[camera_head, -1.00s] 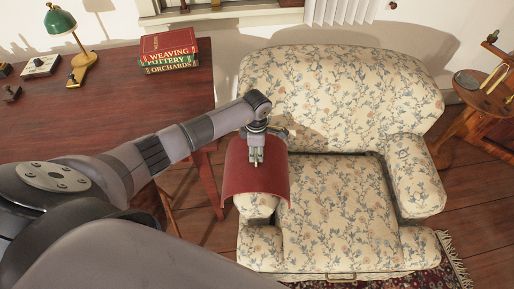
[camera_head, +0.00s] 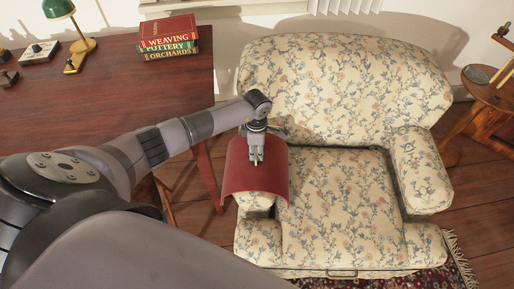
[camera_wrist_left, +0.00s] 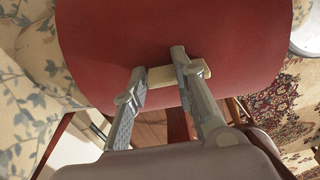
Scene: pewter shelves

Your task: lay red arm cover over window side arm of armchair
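The red arm cover (camera_head: 240,175) is a curved sheet above the left-hand arm of the flowered armchair (camera_head: 330,195). The arm's front (camera_head: 257,202) shows below the cover's lower edge. I cannot tell whether the cover touches the arm. My left gripper (camera_head: 256,159) is at the cover's top, pointing down. The underside of the cover is hidden. My right gripper is not in view.
A dark red desk (camera_head: 110,100) stands left of the armchair, with stacked books (camera_head: 168,38) and a green lamp (camera_head: 62,12). A patterned rug (camera_head: 430,278) lies at the chair's front.

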